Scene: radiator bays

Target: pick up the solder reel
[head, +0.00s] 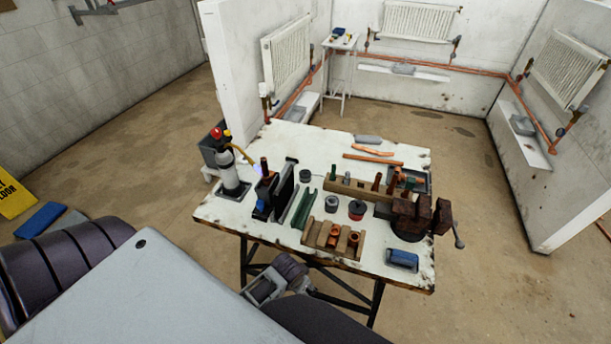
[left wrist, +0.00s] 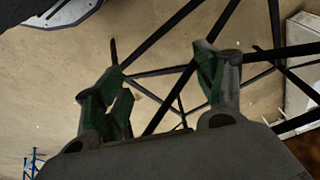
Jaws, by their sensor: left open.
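On the workbench (head: 285,222), two small reel-like rounds stand near the middle: a grey one (head: 331,203) and one with a dark top and red side (head: 356,209). A dark round piece (head: 305,175) sits farther back. I cannot tell for certain which is the solder reel. My left gripper (head: 264,287) appears below the bench top at its front edge, apart from all of these. In the left wrist view its two fingers (left wrist: 162,66) are spread with nothing between them, over floor and bench legs. My right gripper is not seen.
A wooden block with copper fittings (head: 334,238), a green channel (head: 303,209), a vice (head: 412,216) and a blue item (head: 402,259) crowd the bench around the reels. A torch cylinder (head: 230,170) stands left.

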